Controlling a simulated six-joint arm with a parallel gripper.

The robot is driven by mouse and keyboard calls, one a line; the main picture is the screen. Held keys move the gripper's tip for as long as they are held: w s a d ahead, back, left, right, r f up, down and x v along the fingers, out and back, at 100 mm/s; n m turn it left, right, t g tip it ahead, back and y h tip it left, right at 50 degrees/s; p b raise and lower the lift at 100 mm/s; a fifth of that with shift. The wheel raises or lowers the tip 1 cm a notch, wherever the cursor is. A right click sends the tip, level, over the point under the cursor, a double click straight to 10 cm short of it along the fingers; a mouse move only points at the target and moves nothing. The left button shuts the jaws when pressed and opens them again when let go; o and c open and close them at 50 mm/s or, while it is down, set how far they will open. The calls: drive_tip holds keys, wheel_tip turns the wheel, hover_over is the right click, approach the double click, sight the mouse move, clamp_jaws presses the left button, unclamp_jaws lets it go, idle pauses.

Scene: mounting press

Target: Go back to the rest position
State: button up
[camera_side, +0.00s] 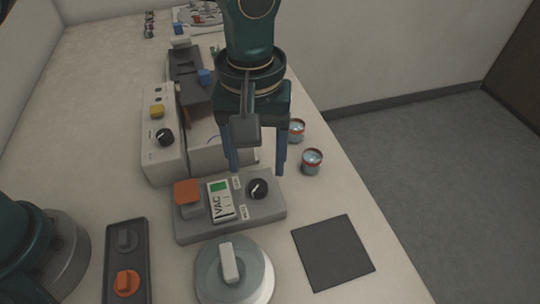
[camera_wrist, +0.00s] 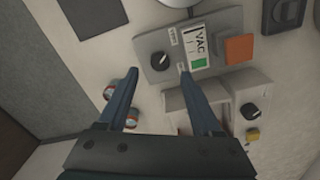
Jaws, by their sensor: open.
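My gripper (camera_side: 256,160) is open and empty, pointing down above the bench. In the side view its blue fingers hang just behind the grey vacuum box (camera_side: 240,222). In the wrist view the two fingers (camera_wrist: 165,98) spread apart with nothing between them, and the box (camera_wrist: 157,46) lies beyond their tips. The box carries an orange button (camera_side: 187,192), a VAC label with a green patch and a black knob (camera_side: 258,188). No rest position is marked in either view.
A round lidded unit (camera_side: 234,272), a dark square mat (camera_side: 333,252) and a dark tray (camera_side: 126,262) with grey and orange knobs stand in front. Two small red-rimmed cups (camera_side: 312,161) stand at right. A pale machine (camera_side: 163,140) with a yellow button stands behind left of my gripper.

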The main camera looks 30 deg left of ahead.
drive_tip(key=shift+a, duration=0.1)
drive_tip(key=a+r+n+t+h, duration=0.1)
drive_tip(key=a+r+n+t, duration=0.15)
drive_tip(key=a+r, duration=0.95)
drive_tip(key=s+a+f+m+t+y, duration=0.1)
drive_tip(key=s+a+f+m+t, duration=0.2)
drive_tip(key=s, duration=0.7)
drive_tip(key=a+f+m, duration=0.2)
drive_tip(key=a+m, duration=0.2)
drive_tip(key=shift+s+a, duration=0.25)
drive_tip(key=shift+a, duration=0.1)
